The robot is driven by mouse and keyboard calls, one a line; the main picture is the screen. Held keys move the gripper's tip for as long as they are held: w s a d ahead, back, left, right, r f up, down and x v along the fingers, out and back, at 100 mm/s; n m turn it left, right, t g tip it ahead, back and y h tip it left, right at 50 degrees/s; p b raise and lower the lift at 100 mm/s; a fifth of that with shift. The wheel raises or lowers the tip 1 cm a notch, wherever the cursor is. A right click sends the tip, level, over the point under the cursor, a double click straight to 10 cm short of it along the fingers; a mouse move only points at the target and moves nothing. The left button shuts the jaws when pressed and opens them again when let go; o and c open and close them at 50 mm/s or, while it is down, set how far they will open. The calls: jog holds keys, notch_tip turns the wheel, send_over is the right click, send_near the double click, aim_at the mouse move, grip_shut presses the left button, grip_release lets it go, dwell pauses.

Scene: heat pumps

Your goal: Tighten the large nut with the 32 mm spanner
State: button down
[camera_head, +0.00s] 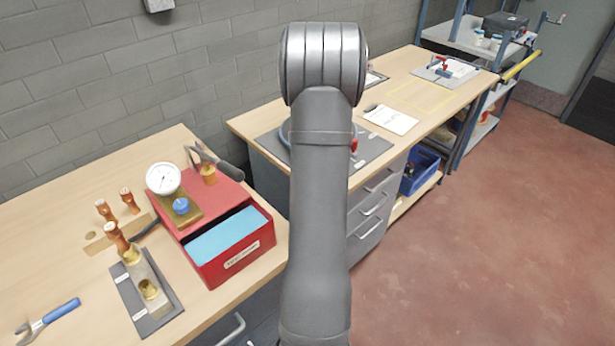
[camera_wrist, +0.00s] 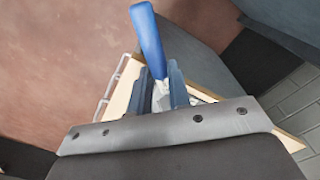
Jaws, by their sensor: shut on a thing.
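My gripper (camera_wrist: 160,88) is shut on a blue-handled tool, likely a spanner (camera_wrist: 148,42), in the wrist view. The blue handle sticks out beyond the fingers; its jaw end and size mark cannot be made out. In the head view my arm hides the gripper and the tool. A brass nut (camera_head: 150,288) sits on a metal block on a dark plate (camera_head: 160,319) on the left bench. Another brass fitting (camera_head: 130,254) with a copper pipe stands on the same block. A second blue-handled spanner (camera_head: 58,314) lies on the bench at the front left.
Copper-ended parts (camera_head: 106,209) stand nearby. The far bench (camera_head: 408,92) holds a dark mat and a clipboard (camera_head: 391,119). The floor at right is clear.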

jog(key=w+a+r+n, duration=0.3)
jog(key=a+r, duration=1.4)
jog(key=s+a+r+n, duration=0.1)
jog(key=s+a+r, duration=0.4)
jog(key=a+r, duration=0.25)
jog(key=s+a+r+n, duration=0.2)
jog(key=s+a+r, duration=0.3)
jog(key=a+r, duration=0.25)
jog(key=s+a+f+m, duration=0.35)
jog(key=s+a, duration=0.45)
jog(key=s, duration=0.6)
jog(key=s+a+f+m, duration=0.1)
jog(key=s+f, duration=0.2)
jog(key=s, duration=0.8)
jog(key=s+a+f+m, duration=0.2)
jog(key=s+f, duration=0.1)
jog(key=s, duration=0.7)
jog(key=w+d+f+n, duration=0.2)
jog(key=d+f+n, duration=0.1)
jog(key=f, duration=0.7)
jog(key=shift+w+d, duration=0.35)
jog(key=shift+d, duration=0.4)
